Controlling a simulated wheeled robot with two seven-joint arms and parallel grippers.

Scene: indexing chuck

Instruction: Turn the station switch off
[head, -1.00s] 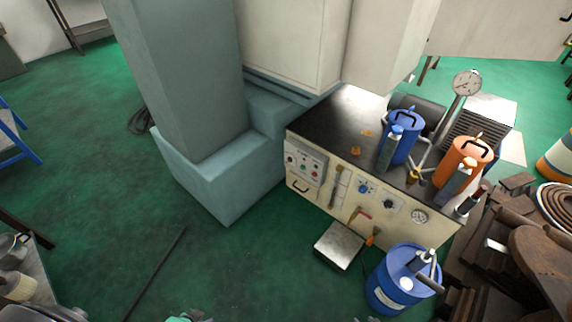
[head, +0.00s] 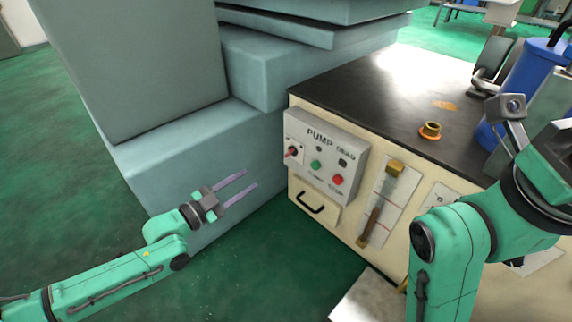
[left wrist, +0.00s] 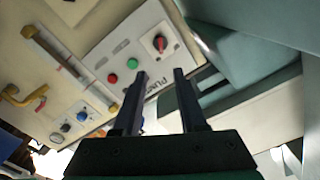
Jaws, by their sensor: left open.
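The pump panel (head: 326,155) is a pale box on the front left of the bench. It has a red rotary switch (head: 292,152) at its left end, beside a green button (head: 316,164) and a red button (head: 337,180). My left gripper (head: 250,180) is open and empty, left of the panel and apart from it, with its fingers pointing towards it. In the left wrist view the red switch (left wrist: 160,43) is ahead, above the open fingers (left wrist: 160,78). The exact setting of the switch is too small to read. The fingers of my right gripper do not show.
A black drawer handle (head: 310,203) sits below the panel. A sight gauge (head: 379,205) is to its right. A blue-grey machine base (head: 195,165) stands close behind my left gripper. An orange ring (head: 430,130) lies on the bench top (head: 385,95). Green floor in front is clear.

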